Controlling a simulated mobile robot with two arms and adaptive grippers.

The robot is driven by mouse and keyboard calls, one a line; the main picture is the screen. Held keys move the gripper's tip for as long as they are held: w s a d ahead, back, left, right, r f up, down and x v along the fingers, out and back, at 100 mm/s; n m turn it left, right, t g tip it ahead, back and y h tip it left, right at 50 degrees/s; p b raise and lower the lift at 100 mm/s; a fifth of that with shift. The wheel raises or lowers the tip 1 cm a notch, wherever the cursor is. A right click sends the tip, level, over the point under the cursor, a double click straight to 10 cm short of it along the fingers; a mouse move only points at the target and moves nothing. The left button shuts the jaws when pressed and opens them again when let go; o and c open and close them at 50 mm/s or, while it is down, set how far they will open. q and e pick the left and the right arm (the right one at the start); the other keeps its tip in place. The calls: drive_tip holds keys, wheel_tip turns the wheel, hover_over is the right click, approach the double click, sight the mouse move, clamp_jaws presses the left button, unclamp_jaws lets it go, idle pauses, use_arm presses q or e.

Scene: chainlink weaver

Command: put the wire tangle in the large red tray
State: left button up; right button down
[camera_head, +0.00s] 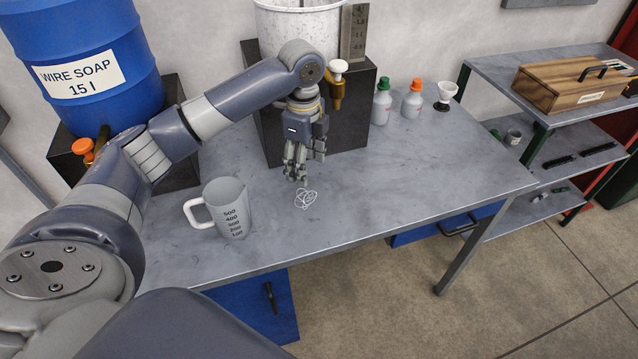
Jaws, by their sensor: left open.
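The wire tangle (306,199) is a small, loose coil of pale wire lying on the grey table, right of the measuring jug. My left gripper (301,171) hangs just above and behind the tangle, fingers pointing down, open and apart from it. Its arm reaches in from the left over the table. The large red tray is not clearly in view. My right gripper is not in view.
A grey measuring jug (228,207) stands left of the tangle. A blue wire soap drum (85,62) and a white container (299,22) stand behind on dark stands. Bottles (381,102) and a small white funnel (445,94) stand at the back right. The table's right part is clear.

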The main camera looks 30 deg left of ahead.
sight(306, 193)
use_arm(q)
wheel_tip(306, 193, down, 2)
drive_tip(key=shift+f, duration=0.15)
drive_tip(key=f, duration=0.2)
drive_tip(key=shift+s+f+p, duration=0.3)
drive_tip(key=shift+s+p, duration=0.05)
drive_tip(key=shift+s, duration=0.05)
drive_tip(key=shift+f, duration=0.3)
drive_tip(key=f+p, duration=0.1)
drive_tip(key=f, duration=0.4)
drive_tip(key=shift+w+p, duration=0.2)
drive_tip(key=shift+p, duration=0.1)
drive_tip(key=shift+c, duration=1.1)
drive_tip(key=c, duration=0.8)
drive_tip(key=shift+c, duration=0.5)
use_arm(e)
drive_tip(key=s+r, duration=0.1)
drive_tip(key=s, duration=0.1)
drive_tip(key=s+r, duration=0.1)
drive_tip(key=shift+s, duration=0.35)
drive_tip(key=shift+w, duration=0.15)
